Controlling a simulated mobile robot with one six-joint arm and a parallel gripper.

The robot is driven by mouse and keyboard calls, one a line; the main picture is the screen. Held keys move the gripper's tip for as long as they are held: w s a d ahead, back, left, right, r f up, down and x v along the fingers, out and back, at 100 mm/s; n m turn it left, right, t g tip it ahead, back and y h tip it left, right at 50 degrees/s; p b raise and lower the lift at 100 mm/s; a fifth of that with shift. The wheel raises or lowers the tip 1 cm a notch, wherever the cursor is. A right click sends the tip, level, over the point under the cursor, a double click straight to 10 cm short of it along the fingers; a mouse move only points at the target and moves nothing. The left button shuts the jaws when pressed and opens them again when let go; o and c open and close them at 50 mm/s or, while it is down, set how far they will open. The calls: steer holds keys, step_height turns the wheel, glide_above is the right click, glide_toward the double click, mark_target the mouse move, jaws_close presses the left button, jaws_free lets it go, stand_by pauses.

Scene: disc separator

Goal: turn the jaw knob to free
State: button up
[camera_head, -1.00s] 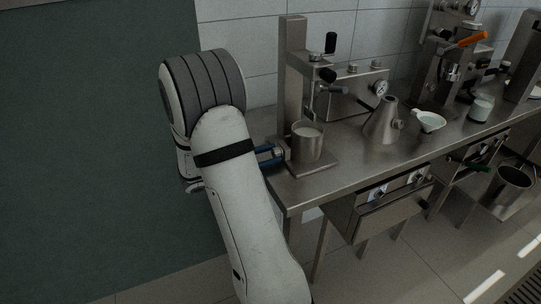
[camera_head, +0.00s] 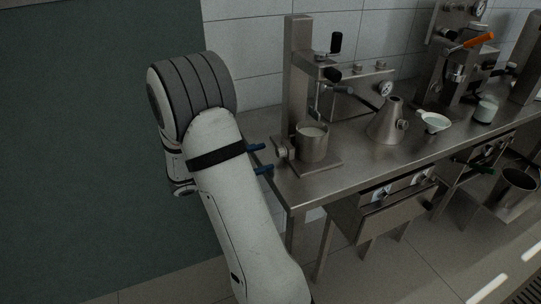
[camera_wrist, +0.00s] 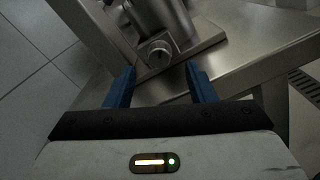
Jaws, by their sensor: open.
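The jaw knob (camera_head: 281,153) is a small round metal knob on the left side of a steel cup holder (camera_head: 313,145) at the table's left end. In the wrist view the knob (camera_wrist: 160,50) faces me, just beyond the fingertips. My gripper (camera_head: 262,158) is open, with two blue fingers pointing at the knob and a gap between them and it. The wrist view shows the fingers of my gripper (camera_wrist: 157,72) apart and nothing between them. The knob's marking is too small to read.
A steel column (camera_head: 297,80) with a black-handled lever stands behind the holder. The table's left edge lies under my gripper.

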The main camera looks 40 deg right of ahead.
mark_target(277, 153)
steer(key=v, duration=0.4)
steer(key=d+n+p, duration=0.1)
steer(key=d+p, duration=0.1)
steer(key=p, duration=0.2)
steer(key=s+d+n+p, duration=0.1)
steer(key=d+n+p, duration=0.1)
steer(key=p, duration=0.3)
steer(key=d+n+p, duration=0.2)
steer(key=d+p, duration=0.1)
steer(key=p, duration=0.2)
steer(key=shift+s+r, duration=0.15)
steer(key=shift+s, duration=0.15)
steer(key=shift+c, duration=0.5)
